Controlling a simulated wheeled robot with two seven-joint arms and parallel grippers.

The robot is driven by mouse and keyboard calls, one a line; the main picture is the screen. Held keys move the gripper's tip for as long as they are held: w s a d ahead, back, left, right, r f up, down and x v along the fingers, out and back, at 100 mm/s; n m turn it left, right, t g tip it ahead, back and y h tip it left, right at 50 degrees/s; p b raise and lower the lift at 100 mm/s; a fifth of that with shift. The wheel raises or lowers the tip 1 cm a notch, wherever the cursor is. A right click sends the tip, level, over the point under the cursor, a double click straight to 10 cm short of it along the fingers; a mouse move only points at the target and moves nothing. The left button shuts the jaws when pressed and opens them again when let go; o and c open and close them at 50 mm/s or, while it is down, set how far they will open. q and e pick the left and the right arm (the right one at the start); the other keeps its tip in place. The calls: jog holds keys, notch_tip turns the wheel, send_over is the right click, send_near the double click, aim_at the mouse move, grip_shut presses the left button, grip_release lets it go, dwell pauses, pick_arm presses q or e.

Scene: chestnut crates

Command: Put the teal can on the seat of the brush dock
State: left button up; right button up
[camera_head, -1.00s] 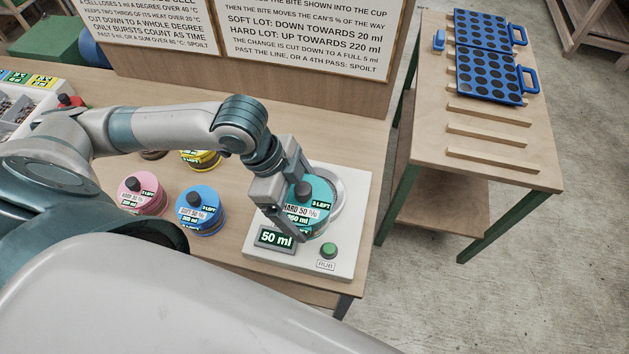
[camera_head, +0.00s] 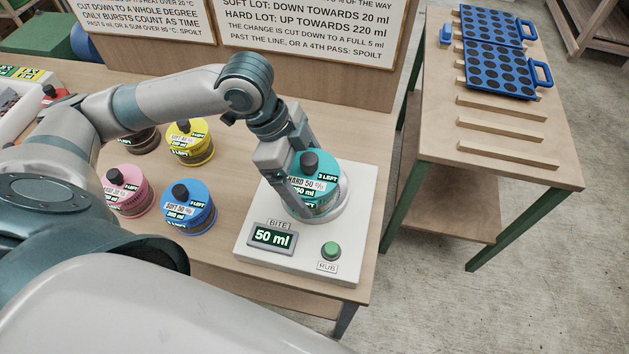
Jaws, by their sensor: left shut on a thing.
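The teal can (camera_head: 326,196), with a black knob on top and a label reading "HARD 50 %", is in my left gripper (camera_head: 296,182). The gripper is shut on the can, with one finger along its left side; the other finger is mostly hidden. The white brush dock (camera_head: 256,258) stands near the table's front right corner, its display reading "50 ml". The can is over the dock's round grey seat (camera_head: 346,200), whose rim shows on the right. I cannot tell whether the can touches the seat. My right gripper is not in view.
A green button (camera_head: 330,250) is on the dock's front. Blue (camera_head: 192,214), pink (camera_head: 134,200), yellow (camera_head: 195,150) and dark (camera_head: 142,140) cans stand to the left. A side table (camera_head: 500,180) with blue trays is at the right, beyond a gap.

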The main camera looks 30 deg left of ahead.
pick_arm(q)
jog(key=w+a+f+p, duration=0.1)
jog(key=w+a+f, duration=0.1)
jog(key=w, duration=0.4)
jog(key=shift+f, duration=0.75)
jog(key=shift+s+f+p, duration=0.1)
jog(key=shift+f+p, duration=0.65)
jog(key=shift+f, duration=1.25)
jog(key=shift+f, duration=0.1)
jog(key=o, duration=1.4)
